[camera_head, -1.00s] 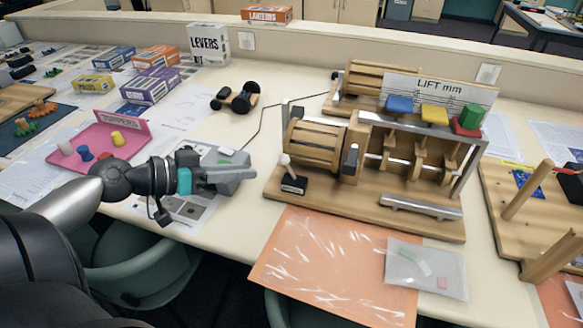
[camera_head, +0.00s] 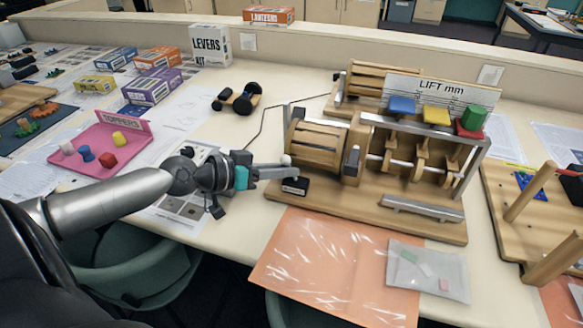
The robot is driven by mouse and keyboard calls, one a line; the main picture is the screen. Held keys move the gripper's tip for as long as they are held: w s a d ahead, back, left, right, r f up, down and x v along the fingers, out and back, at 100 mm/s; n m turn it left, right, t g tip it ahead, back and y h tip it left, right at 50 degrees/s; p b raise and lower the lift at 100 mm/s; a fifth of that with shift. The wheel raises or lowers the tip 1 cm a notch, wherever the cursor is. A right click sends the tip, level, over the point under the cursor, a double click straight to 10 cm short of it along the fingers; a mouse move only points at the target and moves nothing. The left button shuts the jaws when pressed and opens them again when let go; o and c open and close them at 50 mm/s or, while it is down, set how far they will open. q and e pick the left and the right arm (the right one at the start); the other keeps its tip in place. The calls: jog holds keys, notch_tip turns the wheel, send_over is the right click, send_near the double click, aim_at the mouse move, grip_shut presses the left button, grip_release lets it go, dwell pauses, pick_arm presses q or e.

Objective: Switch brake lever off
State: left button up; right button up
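The brake lever's pale round knob (camera_head: 286,160) shows at the left front of the wooden cam machine (camera_head: 350,205). Its black labelled base (camera_head: 295,186) sits on the machine's baseboard. My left gripper (camera_head: 292,171) reaches in from the left, with its fingertips at the lever just below the knob. The fingers cover the lever's shaft, so its tilt is hard to judge, and I cannot tell whether they touch it. The finger gap is too small to read. My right gripper is not clearly visible.
An orange sheet (camera_head: 320,270) and a clear bag (camera_head: 428,270) lie in front of the machine. Coloured blocks, including a yellow one (camera_head: 436,117), stand on its top. A pink tray (camera_head: 75,152) is at left, and another wooden model (camera_head: 510,180) is at right.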

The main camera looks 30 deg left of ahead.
pick_arm(q)
jog(key=shift+x, duration=1.2)
grip_shut()
